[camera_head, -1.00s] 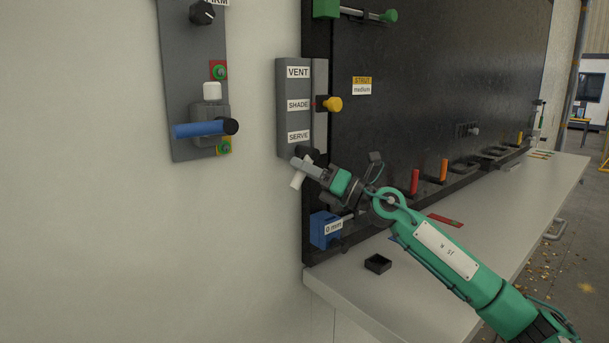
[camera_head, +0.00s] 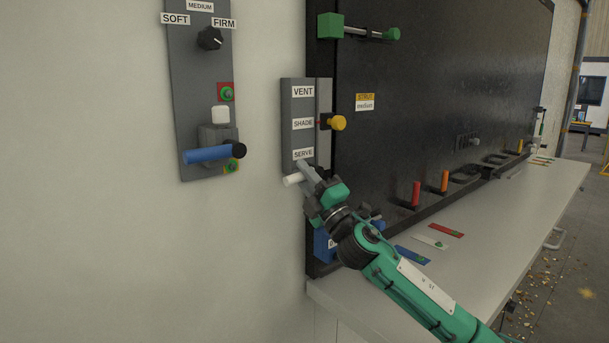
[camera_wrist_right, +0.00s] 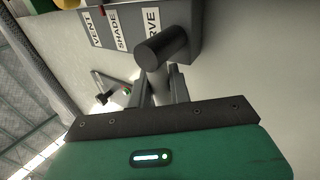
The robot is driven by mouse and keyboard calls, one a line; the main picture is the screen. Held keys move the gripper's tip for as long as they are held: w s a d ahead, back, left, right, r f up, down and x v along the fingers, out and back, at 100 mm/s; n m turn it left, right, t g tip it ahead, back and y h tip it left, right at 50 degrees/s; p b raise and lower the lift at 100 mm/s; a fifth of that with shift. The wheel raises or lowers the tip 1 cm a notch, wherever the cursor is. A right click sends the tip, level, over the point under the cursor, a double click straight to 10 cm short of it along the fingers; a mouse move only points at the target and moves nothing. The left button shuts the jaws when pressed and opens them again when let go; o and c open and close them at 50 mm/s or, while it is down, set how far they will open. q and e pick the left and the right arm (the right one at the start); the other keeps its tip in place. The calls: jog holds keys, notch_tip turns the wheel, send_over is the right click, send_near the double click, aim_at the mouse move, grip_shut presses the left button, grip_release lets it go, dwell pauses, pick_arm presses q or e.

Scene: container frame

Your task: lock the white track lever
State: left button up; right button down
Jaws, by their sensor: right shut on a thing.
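The white track lever (camera_head: 292,180) is at the bottom of the grey panel marked VENT, SHADE and SERVE (camera_head: 300,115). Its white end sticks out to the left, near level, in the head view. My right gripper (camera_head: 303,170) is shut on the lever, and its fingers cover most of the bar. In the right wrist view the fingers (camera_wrist_right: 164,92) are close together, just by a dark round cylinder (camera_wrist_right: 162,48) that looks like the lever's hub. My left gripper is not in view.
A blue lever (camera_head: 208,154) sits on the grey panel to the left. A yellow knob (camera_head: 338,123) stands out above my right gripper. A blue block (camera_head: 322,245) is below it. The bench (camera_head: 480,230) carries coloured strips; its front is mostly clear.

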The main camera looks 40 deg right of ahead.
jog(key=shift+r+m+h, duration=0.2)
jog(key=shift+m+h, duration=0.4)
jog(key=shift+m, duration=0.5)
jog(key=c, duration=1.3)
grip_release()
jog(key=shift+c, duration=0.2)
jog(key=shift+f, duration=0.1)
jog(key=shift+s+f, duration=0.2)
jog(key=b+v, duration=0.7)
jog(key=v, duration=0.6)
jog(key=shift+s, duration=0.1)
